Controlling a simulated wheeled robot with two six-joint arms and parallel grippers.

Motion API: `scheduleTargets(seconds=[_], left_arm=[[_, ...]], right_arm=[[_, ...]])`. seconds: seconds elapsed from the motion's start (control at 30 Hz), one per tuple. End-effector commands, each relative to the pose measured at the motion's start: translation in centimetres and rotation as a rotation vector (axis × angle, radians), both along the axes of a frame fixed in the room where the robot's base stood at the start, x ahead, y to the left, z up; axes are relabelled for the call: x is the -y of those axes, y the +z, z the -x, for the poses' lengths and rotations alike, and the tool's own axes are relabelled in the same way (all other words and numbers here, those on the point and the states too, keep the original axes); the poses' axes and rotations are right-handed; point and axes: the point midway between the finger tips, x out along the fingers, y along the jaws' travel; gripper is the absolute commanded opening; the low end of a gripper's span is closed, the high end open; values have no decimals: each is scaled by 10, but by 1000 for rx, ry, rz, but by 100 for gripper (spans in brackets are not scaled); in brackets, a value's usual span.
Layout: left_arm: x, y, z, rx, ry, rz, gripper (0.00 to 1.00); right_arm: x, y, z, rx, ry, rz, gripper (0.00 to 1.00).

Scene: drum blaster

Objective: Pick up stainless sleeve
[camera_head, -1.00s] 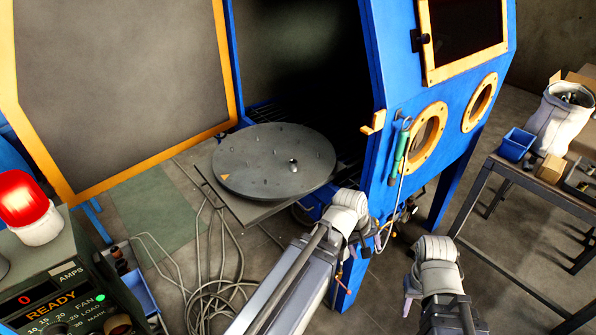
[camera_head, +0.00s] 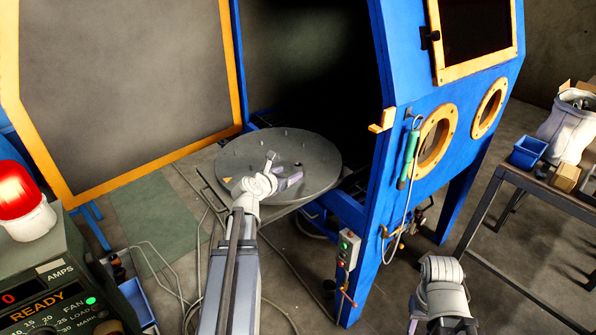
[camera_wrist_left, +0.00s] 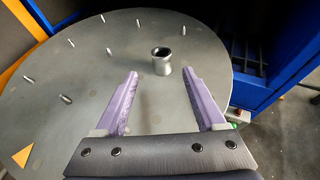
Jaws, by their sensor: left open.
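The stainless sleeve (camera_wrist_left: 162,61) is a short, shiny hollow cylinder with a flared rim, standing upright on the round grey turntable (camera_wrist_left: 90,85) in the left wrist view. In the head view the sleeve (camera_head: 299,167) is small, beside my left gripper's fingertips. My left gripper (camera_wrist_left: 161,74) is open and empty, its two purple fingers pointing toward the sleeve. The sleeve stands just beyond the fingertips, roughly centred between them. In the head view my left gripper (camera_head: 285,165) is over the turntable (camera_head: 238,160). My right arm is at the lower right; its fingers are barely visible.
Several small upright pegs (camera_wrist_left: 109,52) stand on the turntable. The blue blast cabinet (camera_head: 385,190) rises behind and right of it, with a hanging green-handled hose tool (camera_head: 408,160). An open door panel (camera_head: 120,90) is at left. A control box (camera_head: 60,270) with a red lamp is lower left.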

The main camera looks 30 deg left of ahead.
Motion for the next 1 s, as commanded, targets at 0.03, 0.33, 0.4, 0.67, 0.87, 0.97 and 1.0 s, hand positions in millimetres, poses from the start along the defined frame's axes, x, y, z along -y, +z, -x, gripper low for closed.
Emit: scheduleTargets(seconds=[0.03,0.33,0.4,0.67,0.87,0.97,1.0], left_arm=[[0,-3,-5,0,-1,-1,72],[-1,-9,-24,-1,-3,-4,72],[-1,-10,-25,-1,-3,-4,72],[-1,-18,-57,-2,-6,-5,72],[-2,-25,-74,-1,-4,-5,72],[-1,-24,-73,-2,-4,-5,72],[-1,-24,-73,-2,-4,-5,72]], right_arm=[[0,-3,0,0,0,0,42],[0,-9,0,0,0,0,42],[0,-10,0,0,0,0,42],[0,-18,0,0,0,0,42],[0,-25,0,0,0,0,42],[0,-24,0,0,0,0,42],[0,-24,0,0,0,0,42]])
